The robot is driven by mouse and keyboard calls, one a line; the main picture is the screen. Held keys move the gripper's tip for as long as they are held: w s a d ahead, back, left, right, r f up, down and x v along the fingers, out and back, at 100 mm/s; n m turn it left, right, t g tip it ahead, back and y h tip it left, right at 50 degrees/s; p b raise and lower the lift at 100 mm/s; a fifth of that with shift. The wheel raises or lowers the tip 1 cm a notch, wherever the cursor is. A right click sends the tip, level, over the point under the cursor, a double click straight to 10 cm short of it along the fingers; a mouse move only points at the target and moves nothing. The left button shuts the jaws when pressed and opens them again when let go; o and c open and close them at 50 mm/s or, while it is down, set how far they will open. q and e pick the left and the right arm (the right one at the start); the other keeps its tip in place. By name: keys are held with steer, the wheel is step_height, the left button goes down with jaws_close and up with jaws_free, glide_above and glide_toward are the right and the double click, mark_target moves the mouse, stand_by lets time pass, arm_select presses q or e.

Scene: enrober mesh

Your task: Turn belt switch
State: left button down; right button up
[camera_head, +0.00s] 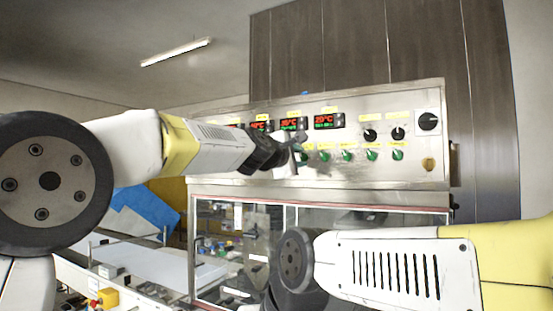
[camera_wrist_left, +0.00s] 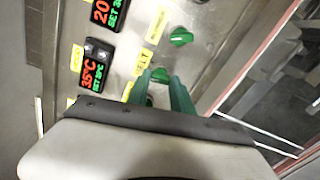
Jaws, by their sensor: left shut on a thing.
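The control panel (camera_head: 375,180) is a steel face with a row of green knobs. My left gripper (camera_head: 300,153) reaches the left part of this row. In the left wrist view, the left gripper's two green fingers (camera_wrist_left: 167,92) are shut on a green knob (camera_wrist_left: 150,101), the belt switch, mostly hidden between and behind them. A yellow label (camera_wrist_left: 143,62) that seems to read BELT sits beside it. My right gripper is not in view; only the right arm shows.
Another green knob (camera_wrist_left: 181,37) is close by in the left wrist view. Red and green temperature displays (camera_head: 329,121) and black dials (camera_head: 428,121) are above the row. Below is a glass-fronted cabinet (camera_head: 370,196). A white conveyor (camera_head: 150,272) is at lower left.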

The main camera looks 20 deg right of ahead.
arm_select(q)
steer(key=m, duration=0.4)
steer(key=shift+m, duration=2.2)
steer(key=shift+f, duration=0.1)
steer(key=c, duration=1.1)
jaws_free()
steer(key=v, duration=0.7)
steer(key=shift+s+a, duration=0.25)
steer(key=shift+s, duration=0.05)
